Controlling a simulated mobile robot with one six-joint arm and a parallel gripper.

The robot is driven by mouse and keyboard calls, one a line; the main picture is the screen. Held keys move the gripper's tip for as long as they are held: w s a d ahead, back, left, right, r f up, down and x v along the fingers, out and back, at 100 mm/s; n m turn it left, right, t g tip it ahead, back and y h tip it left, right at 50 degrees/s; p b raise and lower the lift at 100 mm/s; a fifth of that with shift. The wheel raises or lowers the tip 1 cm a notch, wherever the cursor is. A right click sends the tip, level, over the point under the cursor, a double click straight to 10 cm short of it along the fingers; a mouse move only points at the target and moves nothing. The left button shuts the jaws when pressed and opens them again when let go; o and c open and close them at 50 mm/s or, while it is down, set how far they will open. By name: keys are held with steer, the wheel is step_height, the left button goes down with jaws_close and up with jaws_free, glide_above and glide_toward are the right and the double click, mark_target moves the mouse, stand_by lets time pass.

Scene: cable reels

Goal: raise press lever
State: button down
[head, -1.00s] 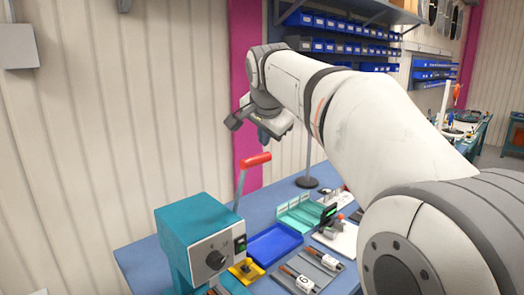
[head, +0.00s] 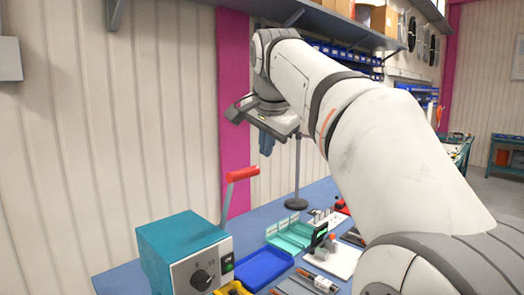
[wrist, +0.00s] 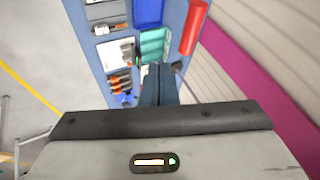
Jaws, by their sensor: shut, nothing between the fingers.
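The press is a teal box (head: 183,250) with a dark dial on its grey front, at the lower left of the head view. Its lever stands up from behind the box on a grey rod, slanted, with a red handle (head: 243,174). The red handle also shows at the top of the wrist view (wrist: 194,28). My gripper (head: 266,145) is above and to the right of the handle in the head view, apart from it. In the wrist view its dark fingers (wrist: 158,80) are together and empty, with the handle beyond them to the right.
A blue bench (head: 120,280) carries a blue tray (head: 262,268), a teal compartment tray (head: 290,235), a white board (head: 333,260) and small parts. A dark stand (head: 297,204) rises behind them. A ribbed wall with a magenta post (head: 233,100) borders the bench. A shelf (head: 300,15) hangs above my arm.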

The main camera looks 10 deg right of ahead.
steer(key=w+a+f+p, duration=0.1)
steer(key=w+f, duration=0.6)
steer(key=shift+w+a+p, duration=0.2)
steer(key=shift+w+p, duration=0.15)
